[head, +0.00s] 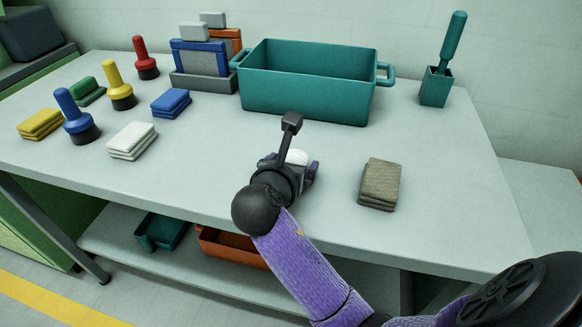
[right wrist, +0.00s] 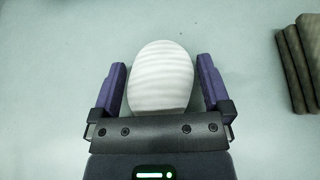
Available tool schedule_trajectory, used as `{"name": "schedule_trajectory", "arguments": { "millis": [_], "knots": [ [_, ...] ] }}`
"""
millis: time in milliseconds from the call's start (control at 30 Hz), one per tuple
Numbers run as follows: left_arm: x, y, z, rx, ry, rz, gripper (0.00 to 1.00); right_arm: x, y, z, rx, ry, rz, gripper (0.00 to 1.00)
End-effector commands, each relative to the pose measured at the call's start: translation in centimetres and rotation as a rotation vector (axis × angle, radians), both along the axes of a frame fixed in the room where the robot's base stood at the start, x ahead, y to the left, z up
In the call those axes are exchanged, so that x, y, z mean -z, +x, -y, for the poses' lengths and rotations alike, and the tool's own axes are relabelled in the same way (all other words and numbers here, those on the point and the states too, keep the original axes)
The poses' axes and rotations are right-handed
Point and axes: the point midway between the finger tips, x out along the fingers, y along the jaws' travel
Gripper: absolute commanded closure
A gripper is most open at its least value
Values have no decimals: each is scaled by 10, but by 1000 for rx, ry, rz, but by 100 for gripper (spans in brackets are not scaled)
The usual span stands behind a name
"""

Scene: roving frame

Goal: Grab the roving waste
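The roving waste looks like a white, ribbed, rounded lump (right wrist: 162,78). It lies on the grey table, and part of it shows in the head view (head: 297,157) beyond my right wrist. My right gripper (right wrist: 161,72) is open, with one purple finger on each side of the lump. A narrow gap shows between each finger and the lump. In the head view the right gripper (head: 291,164) is low over the table and largely hidden by its own wrist. My left gripper is in neither view.
A folded olive cloth (head: 379,184) lies right of the gripper. A teal bin (head: 305,95) stands behind it. Brushes and folded cloths stand at the left, including a white cloth (head: 132,141). A teal holder (head: 436,86) stands back right. Table around the lump is clear.

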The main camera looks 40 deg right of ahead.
Motion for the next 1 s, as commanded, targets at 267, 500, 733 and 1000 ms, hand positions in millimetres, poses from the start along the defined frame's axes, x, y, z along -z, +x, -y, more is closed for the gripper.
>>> {"name": "schedule_trajectory", "arguments": {
  "millis": [267,500,733,1000],
  "knots": [
    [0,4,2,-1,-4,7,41,0,0,0,0,0,0,61],
    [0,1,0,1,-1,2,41,0,0,0,0,0,0,75],
    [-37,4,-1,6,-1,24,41,-54,0,0,0,1,9,75],
    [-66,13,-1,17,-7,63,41,-101,0,0,1,1,4,75]
  ]
}}
